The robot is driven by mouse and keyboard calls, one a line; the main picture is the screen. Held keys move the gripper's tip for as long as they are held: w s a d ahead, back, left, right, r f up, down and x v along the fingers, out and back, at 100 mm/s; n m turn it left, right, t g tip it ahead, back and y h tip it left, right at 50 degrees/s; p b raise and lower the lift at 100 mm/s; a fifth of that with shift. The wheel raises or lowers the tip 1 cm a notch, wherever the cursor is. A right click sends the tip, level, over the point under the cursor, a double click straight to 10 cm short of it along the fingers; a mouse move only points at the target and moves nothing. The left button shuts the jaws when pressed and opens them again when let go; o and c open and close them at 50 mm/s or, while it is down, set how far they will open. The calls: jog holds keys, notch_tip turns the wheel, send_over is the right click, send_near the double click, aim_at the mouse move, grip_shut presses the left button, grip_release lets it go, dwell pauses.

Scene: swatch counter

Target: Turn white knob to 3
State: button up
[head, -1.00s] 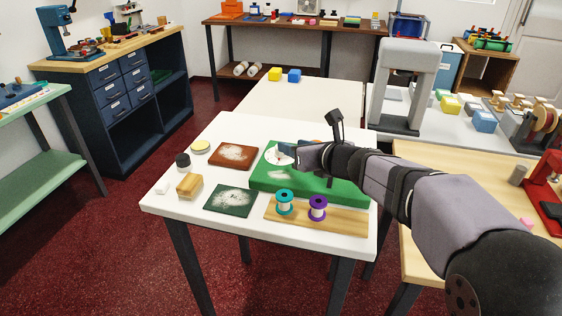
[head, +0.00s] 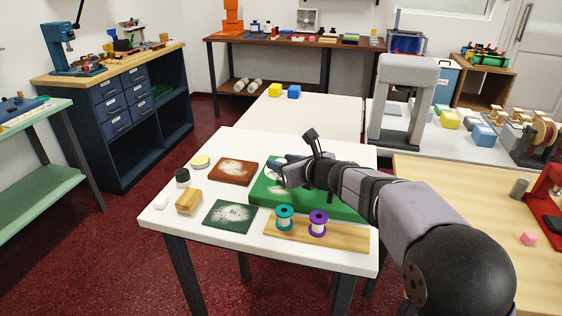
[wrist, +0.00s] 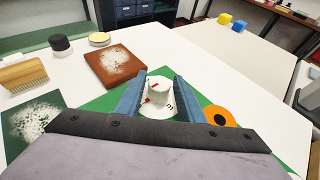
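The white knob (wrist: 159,90) stands on a white dial (wrist: 172,108) in the wrist view, with a red mark on its top. A second small red mark shows at the dial's left, and a figure 3 is printed on the dial's near right. The dial is on a green board (head: 262,197). My gripper (wrist: 160,77) is open, its two blue fingers on either side of the knob; whether they touch it I cannot tell. In the head view my gripper (head: 276,168) is low over the board and hides the knob.
An orange ring with a black centre (wrist: 220,116) sits right of the dial. Teal (head: 285,218) and purple (head: 318,223) spools stand on a wooden strip in front. A rust-brown plate (head: 233,171), dark green plate (head: 229,216) and wooden brush (head: 189,201) lie left.

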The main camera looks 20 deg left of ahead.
jog(key=shift+w+a+f, duration=0.25)
jog(key=shift+w+a, duration=0.1)
jog(key=shift+a, duration=0.05)
jog(key=shift+c, duration=0.7)
jog(key=c, duration=0.6)
jog(key=shift+c, duration=0.2)
